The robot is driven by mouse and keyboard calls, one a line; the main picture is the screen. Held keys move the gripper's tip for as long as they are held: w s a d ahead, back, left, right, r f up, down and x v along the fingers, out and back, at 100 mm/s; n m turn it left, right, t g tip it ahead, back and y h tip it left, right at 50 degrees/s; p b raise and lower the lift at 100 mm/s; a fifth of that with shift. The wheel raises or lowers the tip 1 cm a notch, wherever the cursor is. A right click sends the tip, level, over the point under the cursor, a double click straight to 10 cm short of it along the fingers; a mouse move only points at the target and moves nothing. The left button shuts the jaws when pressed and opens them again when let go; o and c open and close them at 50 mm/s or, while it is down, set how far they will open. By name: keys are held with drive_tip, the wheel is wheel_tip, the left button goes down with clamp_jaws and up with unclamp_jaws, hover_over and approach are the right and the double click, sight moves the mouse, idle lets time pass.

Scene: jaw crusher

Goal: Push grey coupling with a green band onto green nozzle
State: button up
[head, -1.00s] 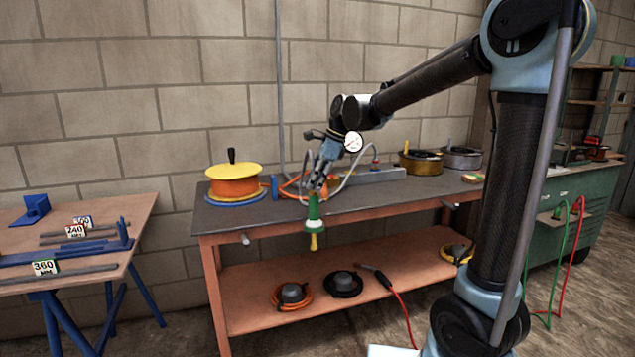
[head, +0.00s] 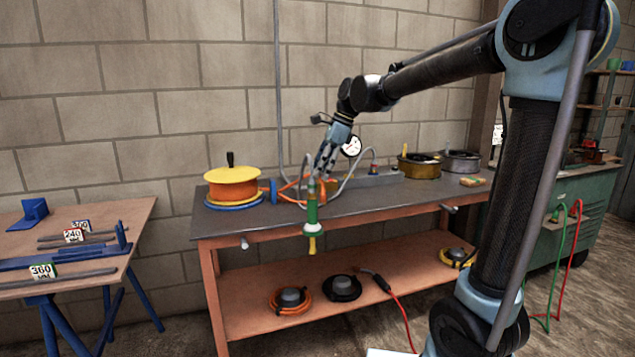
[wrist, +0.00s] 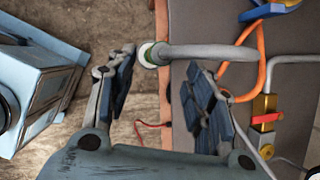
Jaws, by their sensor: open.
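The green nozzle (head: 312,212) hangs upright at the bench's front edge, with a white flange and yellow tip below. In the wrist view, a grey hose (wrist: 205,53) ends at a pale round piece with green on it (wrist: 152,54), just past the bench edge. I take this end to be the grey coupling at the nozzle; whether it is fully seated I cannot tell. My gripper (head: 321,172) is just above the nozzle's top. In the wrist view my gripper (wrist: 163,72) is open, its fingers apart on either side of the hose end.
An orange hose (wrist: 252,60) and a brass valve with a red handle (wrist: 265,118) lie close by. A lower shelf (head: 240,312) holds coiled cables.

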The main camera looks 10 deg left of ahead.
drive_tip(key=shift+v, duration=2.65)
drive_tip(key=s+d+f+n+t+h, duration=0.1)
drive_tip(key=s+d+f+n, duration=0.3)
drive_tip(key=d, duration=0.6)
drive_tip(key=s+d+f+n+t+h, duration=0.15)
drive_tip(key=s+d+f, duration=0.35)
drive_tip(key=d, duration=0.5)
drive_tip(key=s+d+f+n+h, duration=0.2)
drive_tip(key=s+d+f+n, duration=0.7)
drive_tip(key=s+d+f, duration=0.6)
wheel_tip(320, 180, down, 4)
drive_tip(key=shift+d+r, duration=0.15)
drive_tip(key=shift+d, duration=0.25)
